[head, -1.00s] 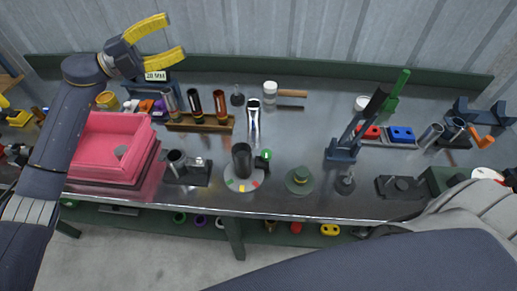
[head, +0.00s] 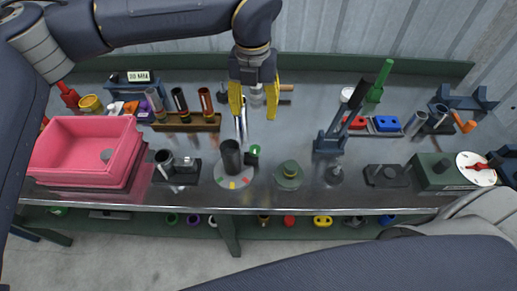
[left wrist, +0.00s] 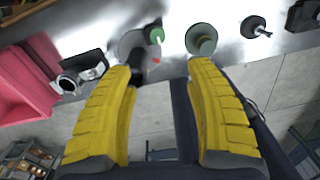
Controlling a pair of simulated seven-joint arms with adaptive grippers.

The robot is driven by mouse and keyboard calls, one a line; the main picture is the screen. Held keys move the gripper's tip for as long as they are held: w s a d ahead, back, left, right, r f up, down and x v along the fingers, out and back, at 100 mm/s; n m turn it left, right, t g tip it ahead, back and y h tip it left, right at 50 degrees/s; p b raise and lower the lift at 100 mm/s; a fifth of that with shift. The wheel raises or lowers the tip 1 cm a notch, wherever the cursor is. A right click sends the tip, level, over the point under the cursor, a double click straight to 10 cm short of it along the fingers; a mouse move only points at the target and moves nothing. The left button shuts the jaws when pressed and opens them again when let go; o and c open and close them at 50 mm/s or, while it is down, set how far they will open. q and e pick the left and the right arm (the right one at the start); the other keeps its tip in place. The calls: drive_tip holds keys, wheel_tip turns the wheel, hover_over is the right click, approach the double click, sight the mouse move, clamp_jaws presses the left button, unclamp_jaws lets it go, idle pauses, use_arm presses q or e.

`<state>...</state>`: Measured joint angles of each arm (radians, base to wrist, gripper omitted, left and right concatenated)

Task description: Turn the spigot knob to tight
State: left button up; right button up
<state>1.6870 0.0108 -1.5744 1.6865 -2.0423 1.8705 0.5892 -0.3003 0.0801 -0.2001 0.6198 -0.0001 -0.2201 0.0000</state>
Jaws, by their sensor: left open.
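A dark upright cylinder (head: 231,156) stands on a pale round plate (head: 222,182) with red, yellow and green marks, near the bench's front edge. A green ball knob (head: 254,150) sits at its right side; I cannot tell which mark it points to. The plate (left wrist: 128,42) and green knob (left wrist: 157,35) also show in the left wrist view, beyond the fingertips. My left gripper (head: 255,112) is open and empty, pointing down above the bench behind the cylinder. Its yellow fingers (left wrist: 160,66) are spread wide in the left wrist view. My right gripper is not in view.
A green round knob-like piece (head: 289,175) stands right of the plate. A black fixture (head: 185,172) and a pink bin (head: 85,150) are to the left. A tube rack (head: 185,124) is behind left, a tall-handled clamp (head: 330,140) to the right. A white dial (head: 470,175) is at far right.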

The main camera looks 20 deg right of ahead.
sight(255, 149)
use_arm(q)
wheel_tip(255, 149, down, 17)
drive_tip(key=shift+f, duration=0.2)
idle(0.6)
drive_tip(key=shift+c, duration=0.5)
clamp_jaws()
